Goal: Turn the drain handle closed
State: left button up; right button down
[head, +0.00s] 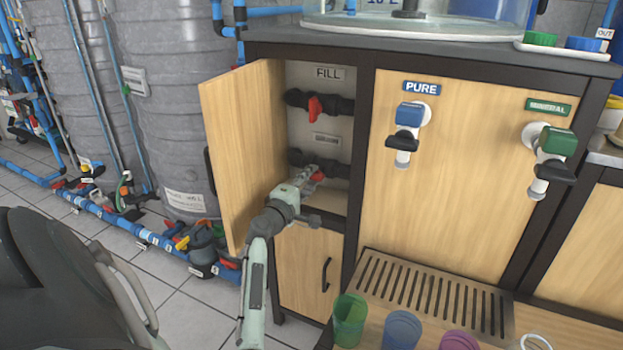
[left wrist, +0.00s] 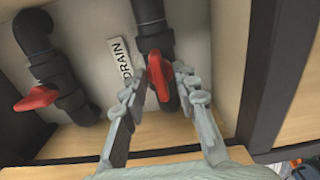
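The red drain handle (left wrist: 160,76) sits on a black pipe beside the DRAIN label (left wrist: 122,60). It also shows in the head view (head: 318,175), low in the open cabinet compartment and partly covered by my gripper. My left gripper (left wrist: 161,88) is open, with one finger on each side of the drain handle. The fingers are apart, with small gaps beside the handle; I cannot tell if either touches it. It also reaches into the compartment in the head view (head: 308,180). My right gripper is not in view.
A red fill handle (head: 315,106) is above, under the FILL label (head: 328,73). The open wooden door (head: 240,140) stands left of my left arm. Blue (head: 403,140) and green (head: 554,150) taps are on the right panel. Cups, including a green one (head: 349,322), stand below.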

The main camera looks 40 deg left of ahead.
pick_arm(q)
jog(key=c, duration=0.5)
grip_shut()
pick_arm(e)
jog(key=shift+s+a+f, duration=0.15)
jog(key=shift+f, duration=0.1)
